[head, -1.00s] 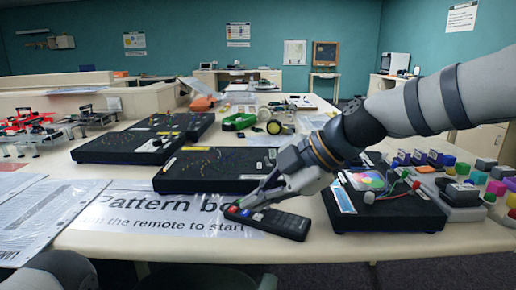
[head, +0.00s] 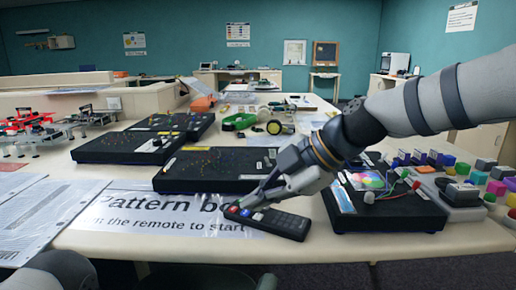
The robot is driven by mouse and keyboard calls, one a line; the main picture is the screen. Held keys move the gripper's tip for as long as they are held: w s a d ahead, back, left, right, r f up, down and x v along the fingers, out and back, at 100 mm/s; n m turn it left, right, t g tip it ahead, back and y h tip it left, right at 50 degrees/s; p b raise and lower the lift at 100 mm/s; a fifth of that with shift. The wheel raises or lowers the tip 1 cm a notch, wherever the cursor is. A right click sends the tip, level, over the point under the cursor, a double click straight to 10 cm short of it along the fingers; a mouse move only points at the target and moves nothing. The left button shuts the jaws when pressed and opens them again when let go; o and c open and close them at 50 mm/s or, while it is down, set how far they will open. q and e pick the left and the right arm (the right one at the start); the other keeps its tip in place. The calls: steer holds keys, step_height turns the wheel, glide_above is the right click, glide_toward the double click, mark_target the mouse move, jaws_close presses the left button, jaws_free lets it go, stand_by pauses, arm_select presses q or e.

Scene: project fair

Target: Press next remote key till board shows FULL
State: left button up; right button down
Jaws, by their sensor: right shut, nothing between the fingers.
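The black remote (head: 275,222) lies on the table's front part, partly over the right end of a paper sign (head: 160,215) that reads "Pattern bo..." and "...the remote to start". A red key and a blue key show at its left end. My right gripper (head: 249,207) is shut and empty, its tips at the remote's left end by these keys. I cannot tell whether the tips touch a key. A black pattern board (head: 205,171) with small coloured dots lies behind the sign, partly hidden by the gripper. No word FULL is readable on it. My left gripper is not in view.
More black boards (head: 125,148) lie behind at left. A black box with a colour disc (head: 385,215) stands right of the remote, with coloured blocks (head: 478,178) beyond it. Papers (head: 45,215) lie at front left. Red-and-grey models (head: 30,128) stand at far left.

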steer(key=shift+f, duration=0.45)
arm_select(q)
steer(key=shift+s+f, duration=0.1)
arm_select(e)
steer(key=shift+f, duration=0.15)
steer(key=shift+r, duration=0.7)
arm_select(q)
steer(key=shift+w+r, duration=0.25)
arm_select(e)
steer(key=shift+f, duration=0.1)
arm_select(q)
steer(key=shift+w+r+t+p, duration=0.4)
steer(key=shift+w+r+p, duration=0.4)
arm_select(e)
step_height(320, 180, up, 6)
